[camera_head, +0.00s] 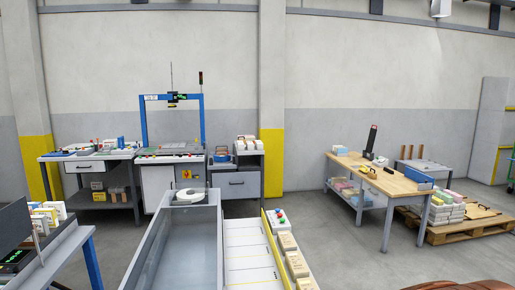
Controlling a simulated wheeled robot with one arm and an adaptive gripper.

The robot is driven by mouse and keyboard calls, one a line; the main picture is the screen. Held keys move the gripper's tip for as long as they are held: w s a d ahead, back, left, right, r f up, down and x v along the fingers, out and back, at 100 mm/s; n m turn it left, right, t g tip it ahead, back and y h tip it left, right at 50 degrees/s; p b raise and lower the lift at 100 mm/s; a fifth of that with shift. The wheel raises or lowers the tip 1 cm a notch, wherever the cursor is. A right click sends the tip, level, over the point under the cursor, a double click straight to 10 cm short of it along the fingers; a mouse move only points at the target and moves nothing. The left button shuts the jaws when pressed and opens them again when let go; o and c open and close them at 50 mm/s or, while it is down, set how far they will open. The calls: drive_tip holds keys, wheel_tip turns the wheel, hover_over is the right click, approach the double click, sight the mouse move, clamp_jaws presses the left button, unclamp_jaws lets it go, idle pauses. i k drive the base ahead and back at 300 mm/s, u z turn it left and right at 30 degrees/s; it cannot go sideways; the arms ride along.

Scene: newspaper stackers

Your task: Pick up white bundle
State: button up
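I cannot tell for sure which thing is the white bundle. A few cream-coloured bundles (297,264) lie in a row along the right side of the white slatted surface (249,250) in front. My gripper is not in view, so its distance to any bundle does not show.
A grey trough-like conveyor (177,245) fills the front middle, with a round white object (191,196) at its far end. A blue-framed machine (172,150) and side tables stand by the wall. A bench (60,250) is at left. Floor is clear between the conveyor and wooden-topped table.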

sight(250, 145)
drive_tip(key=z, duration=2.55)
drive_tip(key=i, duration=2.35)
drive_tip(key=u, duration=2.9)
drive_tip(key=i, duration=1.85)
